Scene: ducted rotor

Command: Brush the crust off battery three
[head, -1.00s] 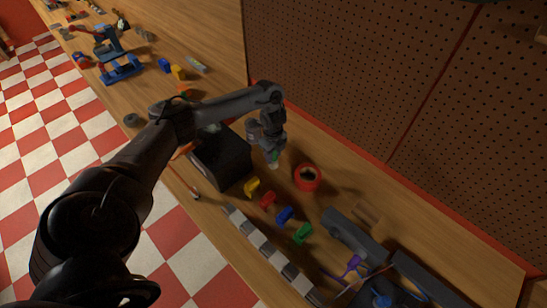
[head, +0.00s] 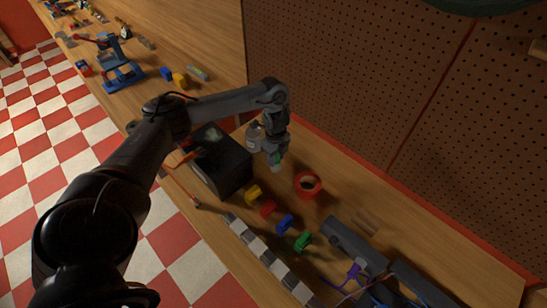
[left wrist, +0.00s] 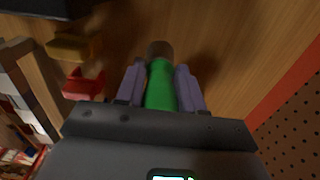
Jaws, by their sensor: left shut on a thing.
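My left gripper (head: 276,160) is shut on a green-handled thing (left wrist: 162,85) that looks like a brush. Its brownish end (left wrist: 159,49) sticks out past the fingers in the left wrist view. It is held above the bench, left of an open red ring-shaped pot (head: 307,185). A row of small blocks, perhaps the batteries, lies in front: yellow (head: 253,193), red (head: 268,209), blue (head: 285,224) and green (head: 302,241). I cannot tell which is battery three or see crust on any. My right gripper is not in view.
A black box (head: 222,165) stands left of the gripper. A black-and-white checked strip (head: 262,252) runs along the front edge. A dark grey holder (head: 350,240) and a purple part (head: 353,272) lie at the lower right. A pegboard wall (head: 340,80) rises behind.

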